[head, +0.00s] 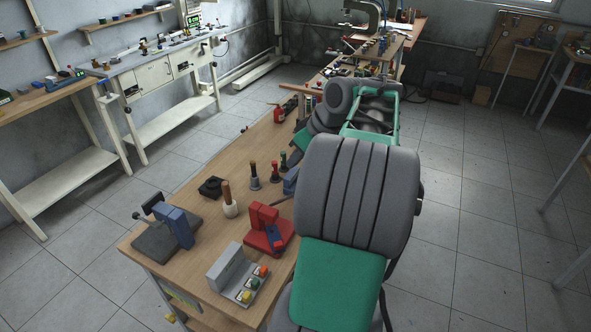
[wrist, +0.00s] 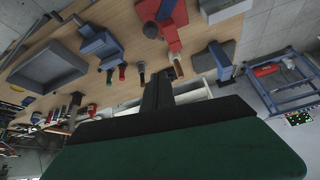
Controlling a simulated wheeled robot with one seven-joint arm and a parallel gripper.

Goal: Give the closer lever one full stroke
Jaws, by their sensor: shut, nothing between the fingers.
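Two lever devices stand at the near end of the bench in the head view. One is a blue block (head: 174,226) on a dark plate with a black lever end at its left. The other is a red block (head: 264,217) on a red base with a blue part at its front. I cannot tell which is meant as the closer one. Both show in the wrist view: the red one (wrist: 174,34) at the top, the blue one (wrist: 221,58) to the right. My gripper (wrist: 157,88) is shut and empty, apart from both. My arm hides it in the head view.
A grey button box (head: 225,270) stands at the bench's front edge. Several upright handled tools, including a wooden-handled one (head: 228,204), stand behind the devices. A grey tray (wrist: 48,72) and another blue device (wrist: 101,43) show in the wrist view. Floor right of the bench is open.

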